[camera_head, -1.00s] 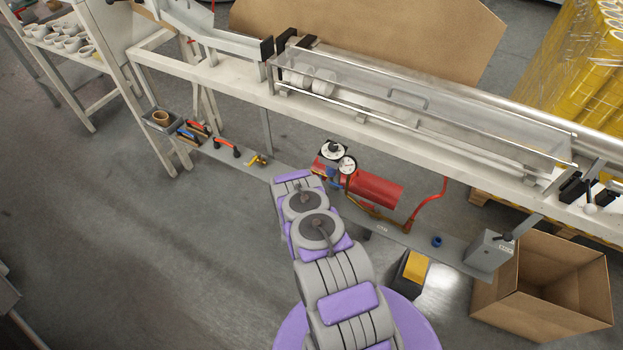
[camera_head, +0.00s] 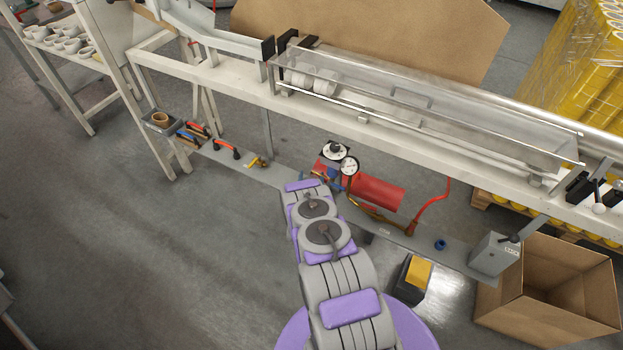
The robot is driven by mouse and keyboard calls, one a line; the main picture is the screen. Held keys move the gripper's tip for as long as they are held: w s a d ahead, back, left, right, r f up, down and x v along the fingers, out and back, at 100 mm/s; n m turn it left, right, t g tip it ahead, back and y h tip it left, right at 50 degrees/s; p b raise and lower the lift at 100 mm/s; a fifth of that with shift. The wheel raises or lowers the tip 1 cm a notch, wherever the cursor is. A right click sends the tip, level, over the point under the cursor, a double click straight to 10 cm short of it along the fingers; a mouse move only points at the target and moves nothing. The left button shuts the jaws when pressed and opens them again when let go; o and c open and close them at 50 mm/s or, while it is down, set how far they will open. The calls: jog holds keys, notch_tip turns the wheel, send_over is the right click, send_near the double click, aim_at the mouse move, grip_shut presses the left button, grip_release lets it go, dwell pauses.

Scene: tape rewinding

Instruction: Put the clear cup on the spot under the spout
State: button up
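I cannot make out a clear cup, a spout or a marked spot in this view. My grey and purple arm reaches up from the bottom middle toward the low shelf under the bench. Its far end is foreshortened, and my gripper does not show, so I cannot tell what it holds.
A white bench (camera_head: 230,93) with a clear-covered trough (camera_head: 460,118) crosses the view. Below it sit a red cylinder (camera_head: 377,193) with gauges, a grey lever box (camera_head: 491,256) and a yellow-topped block (camera_head: 417,273). An open cardboard box (camera_head: 560,325) stands right. Floor at left is clear.

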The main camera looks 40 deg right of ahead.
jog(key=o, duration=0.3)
